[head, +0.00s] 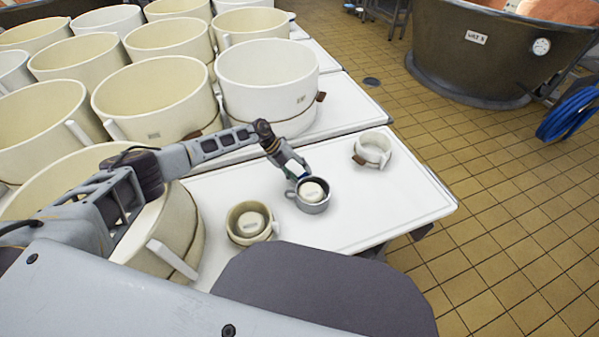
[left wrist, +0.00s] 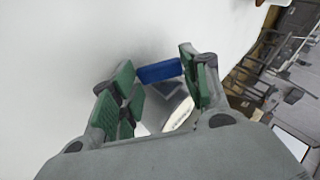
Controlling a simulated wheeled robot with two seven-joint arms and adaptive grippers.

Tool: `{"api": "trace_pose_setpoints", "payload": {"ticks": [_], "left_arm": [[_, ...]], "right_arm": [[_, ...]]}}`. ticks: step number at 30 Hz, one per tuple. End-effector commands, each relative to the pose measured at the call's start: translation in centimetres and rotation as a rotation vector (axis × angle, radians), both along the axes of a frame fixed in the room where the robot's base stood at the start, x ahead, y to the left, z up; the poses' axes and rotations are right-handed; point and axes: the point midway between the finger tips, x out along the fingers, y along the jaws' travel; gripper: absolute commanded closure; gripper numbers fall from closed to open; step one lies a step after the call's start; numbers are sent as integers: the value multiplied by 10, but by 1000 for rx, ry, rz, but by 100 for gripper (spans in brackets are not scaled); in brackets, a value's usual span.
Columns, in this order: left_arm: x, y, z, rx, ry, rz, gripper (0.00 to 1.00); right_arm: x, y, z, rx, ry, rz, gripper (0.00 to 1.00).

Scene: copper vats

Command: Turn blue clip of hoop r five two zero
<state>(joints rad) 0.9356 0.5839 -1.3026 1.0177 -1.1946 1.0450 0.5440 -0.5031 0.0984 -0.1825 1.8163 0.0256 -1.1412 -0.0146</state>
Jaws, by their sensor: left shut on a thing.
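A small grey hoop (head: 318,207) stands on the white table with a round cream-coloured piece (head: 312,192) inside it. My left gripper (head: 297,177) reaches down to its upper left side. In the left wrist view, the blue clip (left wrist: 159,71) sits between the green-padded fingers of my left gripper (left wrist: 158,78), which is shut on it. The hoop there is mostly hidden behind the gripper, with part of its inside showing pale below the clip. Lettering on the hoop is too small to read. My right gripper is in neither view.
A cream hoop (head: 237,236) stands left of the grey one, and a white hoop (head: 374,143) with a brown clip stands to the right. Large cream tubs (head: 268,78) fill the back left. The white table top (head: 400,195) is clear at the right.

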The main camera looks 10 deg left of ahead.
Motion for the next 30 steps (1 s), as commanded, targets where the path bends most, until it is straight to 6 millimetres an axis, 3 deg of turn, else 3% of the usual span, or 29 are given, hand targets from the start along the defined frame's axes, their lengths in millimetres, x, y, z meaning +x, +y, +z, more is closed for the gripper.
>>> {"api": "trace_pose_setpoints", "payload": {"ticks": [2,3,7,20,30], "left_arm": [[0,0,0,0,1,-1,78],[0,0,0,0,1,-1,49],[0,0,0,0,1,-1,32],[0,1,1,1,0,0,32],[2,19,21,1,-2,0,32]], "right_arm": [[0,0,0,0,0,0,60],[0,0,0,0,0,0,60],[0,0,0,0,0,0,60],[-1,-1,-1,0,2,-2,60],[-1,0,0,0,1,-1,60]]}}
